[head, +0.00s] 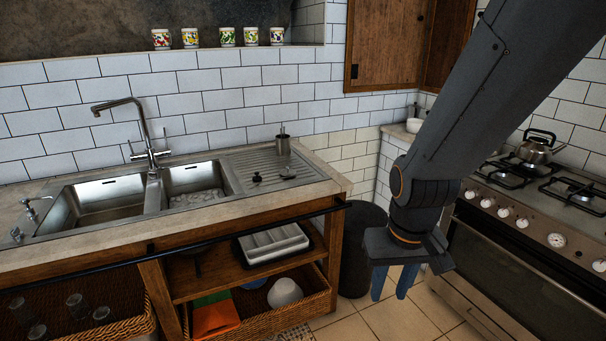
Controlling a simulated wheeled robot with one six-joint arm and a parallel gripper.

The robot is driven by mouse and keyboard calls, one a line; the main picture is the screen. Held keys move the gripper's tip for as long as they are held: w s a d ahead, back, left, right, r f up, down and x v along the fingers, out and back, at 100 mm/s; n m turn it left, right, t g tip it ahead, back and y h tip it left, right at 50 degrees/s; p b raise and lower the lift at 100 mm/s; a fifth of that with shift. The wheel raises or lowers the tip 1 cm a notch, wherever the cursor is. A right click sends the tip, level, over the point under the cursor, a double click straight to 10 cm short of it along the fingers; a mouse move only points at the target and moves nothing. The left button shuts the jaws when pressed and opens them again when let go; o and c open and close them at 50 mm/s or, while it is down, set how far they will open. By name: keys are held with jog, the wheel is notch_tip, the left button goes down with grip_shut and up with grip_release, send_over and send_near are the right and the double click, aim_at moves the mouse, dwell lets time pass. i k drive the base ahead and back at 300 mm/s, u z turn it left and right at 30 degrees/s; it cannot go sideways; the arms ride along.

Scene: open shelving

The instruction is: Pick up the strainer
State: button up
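A small round metal piece (288,173) lies on the ribbed drainboard right of the sink and may be the strainer; it is too small to tell. A small dark piece with a knob (257,178) lies to its left and could also be a sink strainer or plug. My gripper (391,285) points down over the floor between the counter and the stove. Its two blue fingers are apart and nothing shows between them. It is to the right of the drainboard, away from both pieces.
The faucet (145,140) rises behind the basins. A dark bin (362,245) stands beside the counter, with the stove (530,230) at right. A rail (240,225) runs along the counter front.

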aim_at(287, 172)
jog(key=z, duration=0.6)
jog(key=i, duration=1.55)
jog(key=u, duration=0.8)
jog(key=i, duration=0.7)
jog(key=u, duration=0.5)
